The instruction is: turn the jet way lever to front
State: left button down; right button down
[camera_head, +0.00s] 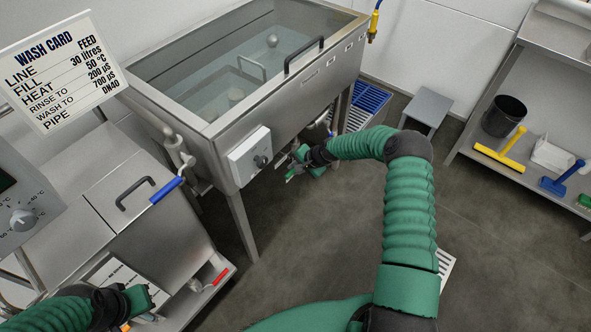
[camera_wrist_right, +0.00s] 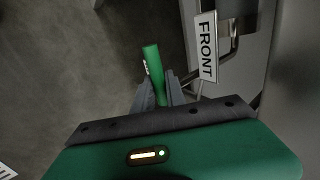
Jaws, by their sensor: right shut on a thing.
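The jet way lever is taken to be the green-handled lever (camera_wrist_right: 152,62), near a white plate reading FRONT (camera_wrist_right: 206,46) in the right wrist view. My right gripper (camera_wrist_right: 160,93) is shut on this green handle, whose end sticks out past the fingers. In the head view my right gripper (camera_head: 297,166) is low beside the tank's front, under its rim. The lever is too small there to tell from the gripper. My left gripper (camera_head: 142,302) is at the lower left, and its fingers do not show clearly.
The steel tank (camera_head: 290,100) holds clear liquid, with a control box (camera_head: 250,157) on its front. A blue-handled valve lever (camera_head: 166,189) and a red handle (camera_head: 221,277) are at the left. A shelf (camera_head: 535,135) stands right. Open floor lies between.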

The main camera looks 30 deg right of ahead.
jog(key=shift+w+d+r, duration=0.1)
jog(key=shift+d, duration=0.05)
jog(key=c, duration=1.4)
grip_release()
jog(key=shift+o, duration=0.2)
jog(key=p+v, duration=0.4)
jog(key=v, duration=1.2)
jog(key=shift+s, duration=0.2)
jog(key=shift+d+r, duration=0.15)
